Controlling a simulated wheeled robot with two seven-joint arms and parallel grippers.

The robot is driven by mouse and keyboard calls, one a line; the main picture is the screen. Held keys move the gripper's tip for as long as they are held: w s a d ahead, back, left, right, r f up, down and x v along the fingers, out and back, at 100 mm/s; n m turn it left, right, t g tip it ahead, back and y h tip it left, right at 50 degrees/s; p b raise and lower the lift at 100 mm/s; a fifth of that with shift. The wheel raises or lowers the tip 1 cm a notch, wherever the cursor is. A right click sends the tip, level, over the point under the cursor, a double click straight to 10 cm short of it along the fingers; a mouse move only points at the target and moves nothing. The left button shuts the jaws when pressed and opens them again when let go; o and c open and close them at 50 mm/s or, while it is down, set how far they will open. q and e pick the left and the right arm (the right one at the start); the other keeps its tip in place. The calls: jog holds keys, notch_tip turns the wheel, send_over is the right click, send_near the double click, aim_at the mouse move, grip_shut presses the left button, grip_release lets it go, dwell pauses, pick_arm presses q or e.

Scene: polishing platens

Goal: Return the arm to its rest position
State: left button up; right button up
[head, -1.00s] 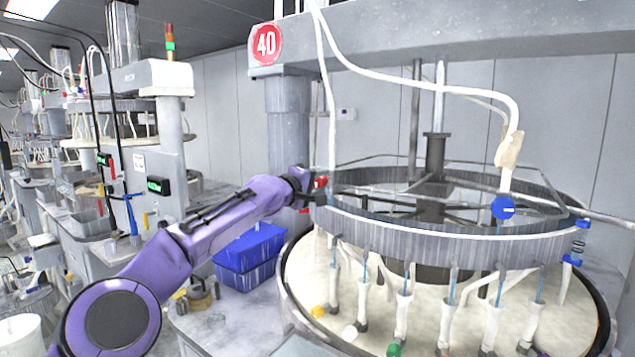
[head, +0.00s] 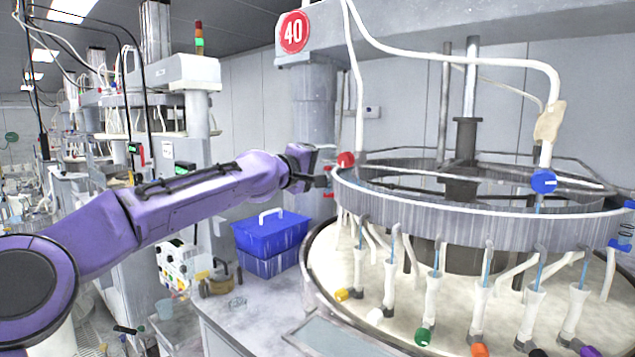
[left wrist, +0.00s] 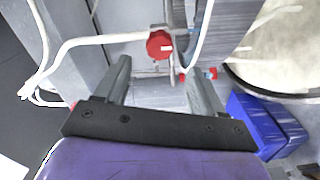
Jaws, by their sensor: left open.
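My left arm is purple and reaches in from the left in the head view. Its left gripper (head: 322,181) is beside the left rim of the round polishing machine (head: 470,219), near a red knob (head: 346,159). In the left wrist view the left gripper (left wrist: 160,85) shows two grey fingers spread apart with nothing held between them. The red knob (left wrist: 159,44) lies beyond the fingertips there. I cannot tell whether a finger touches the machine. My right gripper is not in view.
A blue box with a white handle (head: 270,234) stands on the grey bench left of the platen (head: 345,262). White hoses hang from the beam marked 40 (head: 293,32). A blue knob (head: 543,181) is on the ring's right side. Other machines stand at the back left.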

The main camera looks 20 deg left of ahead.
pick_arm(q)
jog(key=shift+v, duration=0.95)
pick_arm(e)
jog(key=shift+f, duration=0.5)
